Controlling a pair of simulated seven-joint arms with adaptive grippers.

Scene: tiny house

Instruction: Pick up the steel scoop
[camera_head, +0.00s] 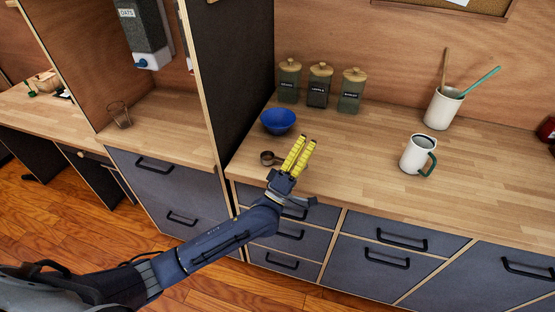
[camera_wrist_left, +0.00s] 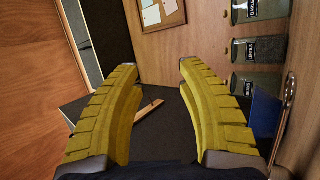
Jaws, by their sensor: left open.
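The steel scoop (camera_head: 267,157) is small and dark, and lies on the wooden counter near its front edge, in front of the blue bowl. Its short handle points right, toward my left gripper (camera_head: 305,142). The gripper is open and empty, with yellow fingers just right of the scoop in the head view, apart from it as far as I can tell. In the left wrist view, a shiny metal piece (camera_wrist_left: 285,112), likely the scoop, shows at the right, outside the fingers. My right gripper is in neither view.
The blue bowl (camera_head: 278,121) stands just behind the scoop. Several lidded jars (camera_head: 319,86) line the wall. A dark partition (camera_head: 236,75) rises to the left. A white mug (camera_head: 417,154) and a utensil crock (camera_head: 442,108) stand to the right, with clear counter between.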

